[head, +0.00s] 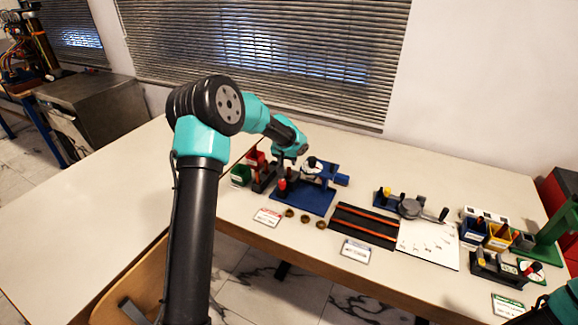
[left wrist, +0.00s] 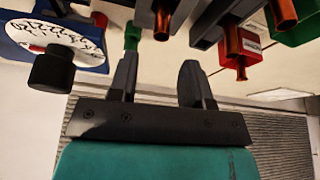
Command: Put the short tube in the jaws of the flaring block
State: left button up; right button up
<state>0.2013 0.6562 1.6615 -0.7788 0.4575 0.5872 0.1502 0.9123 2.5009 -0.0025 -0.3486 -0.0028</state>
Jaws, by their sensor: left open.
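My left gripper (head: 284,173) hangs over the table beside the blue rig, partly hidden by its own arm. In the left wrist view its two fingers (left wrist: 160,85) are spread apart with nothing between them. Several copper tubes stand in a dark rack (head: 262,178); in the left wrist view one tube (left wrist: 235,48) is to the right of the fingers and another (left wrist: 165,14) is beyond them. I cannot tell which is the short tube. A blue-based rig (head: 310,202) with a white dial stands right of the rack. I cannot make out the flaring block's jaws. My right gripper is out of view.
Green (head: 241,174) and red (head: 255,158) bins stand by the rack. Several brass rings (head: 304,218) lie in front. A black mat with orange strips (head: 346,211), a grey disc tool with a lever (head: 411,208) and a white sheet (head: 430,246) lie right. The table's left is clear.

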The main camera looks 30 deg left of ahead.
pick_arm(q)
jog(key=v, duration=0.6)
dwell(0.3)
jog(key=s+d+f+g+h, duration=0.1)
jog(key=s+d+f, duration=0.6)
jog(key=s+f, duration=0.2)
jog(key=s+d+f+g+h, duration=0.1)
jog(key=s+d+f+h, duration=0.1)
jog(key=s+d+f, duration=0.5)
jog(key=s+d+f+g+h, duration=0.1)
jog(key=s+d+f, duration=0.7)
jog(key=s+f, duration=0.5)
jog(key=s, duration=0.4)
jog(key=shift+s+f+m+g+h, duration=0.25)
jog(key=shift+s+m+g+h, duration=0.05)
jog(key=shift+s+h, duration=0.1)
jog(key=shift+a, duration=0.1)
